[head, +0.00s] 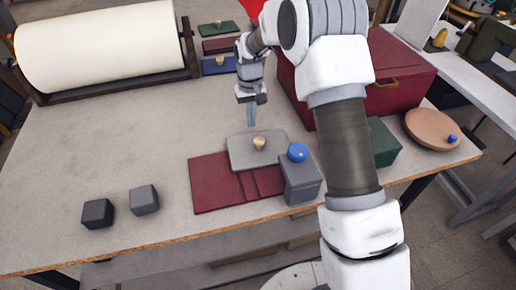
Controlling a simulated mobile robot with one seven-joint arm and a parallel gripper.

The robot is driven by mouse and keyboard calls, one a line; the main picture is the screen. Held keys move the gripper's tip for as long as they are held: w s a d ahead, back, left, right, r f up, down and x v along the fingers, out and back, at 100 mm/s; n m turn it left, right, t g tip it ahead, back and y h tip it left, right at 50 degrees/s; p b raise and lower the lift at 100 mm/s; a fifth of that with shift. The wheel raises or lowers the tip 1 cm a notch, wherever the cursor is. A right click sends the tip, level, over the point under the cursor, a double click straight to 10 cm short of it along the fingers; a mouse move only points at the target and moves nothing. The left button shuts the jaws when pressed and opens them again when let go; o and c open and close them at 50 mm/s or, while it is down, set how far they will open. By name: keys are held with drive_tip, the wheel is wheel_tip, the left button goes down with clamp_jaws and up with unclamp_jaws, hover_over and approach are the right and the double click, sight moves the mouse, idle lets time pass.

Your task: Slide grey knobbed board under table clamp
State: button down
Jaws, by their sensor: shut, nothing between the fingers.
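The grey board (240,153) is a flat plate with a pale wooden knob (259,143) on top. A grey block with a blue knob (297,152) stands at the board's right front corner and looks like the table clamp (302,184). The board's right end is close to it; I cannot tell whether any of it is under the clamp. My gripper (251,123) points down behind the board, shut and empty, apart from the knob.
Two dark grey cubes (144,200) sit at the front left. A large white roll (100,45) lies at the back left, near several small knobbed boards (219,66). A dark red chest (400,80), a green block (384,145) and a round brown board (432,128) stand right. The table's left middle is clear.

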sight(261, 144)
drive_tip(key=shift+s+d+b, duration=0.2)
drive_tip(key=shift+s+b, duration=0.05)
drive_tip(key=shift+s, duration=0.8)
drive_tip(key=shift+s+d+b, duration=0.2)
drive_tip(key=shift+s+d, duration=0.05)
drive_tip(key=shift+s, duration=0.8)
drive_tip(key=shift+s+d+b, duration=0.2)
drive_tip(key=shift+s+b, duration=0.05)
drive_tip(key=shift+s, duration=0.8)
drive_tip(key=shift+s, duration=0.1)
drive_tip(key=shift+s+d, duration=0.1)
drive_tip(key=shift+s, duration=0.25)
drive_tip(key=shift+s, duration=0.15)
drive_tip(key=shift+s+d+b, duration=0.15)
drive_tip(key=shift+s+b, duration=0.05)
drive_tip(key=shift+s, duration=0.5)
drive_tip(key=shift+s+d+b, duration=0.15)
drive_tip(key=shift+s, duration=0.5)
drive_tip(key=shift+s, duration=0.1)
drive_tip(key=shift+s+d, duration=0.15)
drive_tip(key=shift+s, duration=0.55)
drive_tip(key=shift+s+d, duration=0.15)
drive_tip(key=shift+s, duration=0.5)
drive_tip(key=shift+s, duration=0.15)
